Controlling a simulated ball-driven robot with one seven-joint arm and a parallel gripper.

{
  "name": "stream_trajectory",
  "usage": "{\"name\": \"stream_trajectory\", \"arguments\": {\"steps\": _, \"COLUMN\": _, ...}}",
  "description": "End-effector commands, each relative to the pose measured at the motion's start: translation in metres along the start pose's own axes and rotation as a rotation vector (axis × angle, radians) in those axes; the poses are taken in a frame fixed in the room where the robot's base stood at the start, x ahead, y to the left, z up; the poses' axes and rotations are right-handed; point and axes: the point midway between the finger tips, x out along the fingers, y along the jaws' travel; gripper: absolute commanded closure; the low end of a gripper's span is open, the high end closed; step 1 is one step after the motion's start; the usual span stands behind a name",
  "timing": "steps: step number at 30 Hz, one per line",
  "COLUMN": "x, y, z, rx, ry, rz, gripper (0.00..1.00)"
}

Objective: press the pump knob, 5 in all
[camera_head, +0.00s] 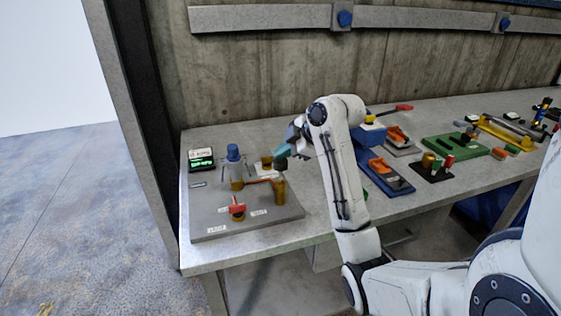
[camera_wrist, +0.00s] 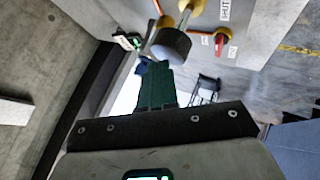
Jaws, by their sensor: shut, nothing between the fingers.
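The pump knob (camera_head: 281,163) is a dark cap on a brass-coloured cylinder (camera_head: 280,192) at the right side of a grey board. It also shows in the wrist view as a dark round knob (camera_wrist: 171,45) on a yellowish stem. My gripper (camera_head: 283,152) has teal fingers and is shut, with nothing held. Its fingertips are close by the knob in the head view. In the wrist view the shut fingers (camera_wrist: 154,68) end right beside the knob; I cannot tell whether they touch it.
A blue-based device (camera_head: 385,178) and a green-based one (camera_head: 455,148) stand farther right. A concrete wall is behind.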

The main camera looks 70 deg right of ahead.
Motion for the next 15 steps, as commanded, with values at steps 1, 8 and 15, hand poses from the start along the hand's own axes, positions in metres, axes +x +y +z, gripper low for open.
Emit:
{"name": "stream_trajectory", "arguments": {"steps": 1, "x": 0.0008, "y": -0.0006, "z": 0.0005, "rx": 0.000, "ry": 0.000, "rz": 0.000, "gripper": 1.00}}
{"name": "stream_trajectory", "arguments": {"steps": 8, "x": 0.0027, "y": -0.0020, "z": 0.0020, "rx": 0.001, "ry": 0.000, "rz": -0.001, "gripper": 1.00}}
{"name": "stream_trajectory", "arguments": {"steps": 15, "x": 0.0047, "y": -0.0035, "z": 0.0034, "rx": 0.001, "ry": 0.000, "rz": -0.001, "gripper": 1.00}}
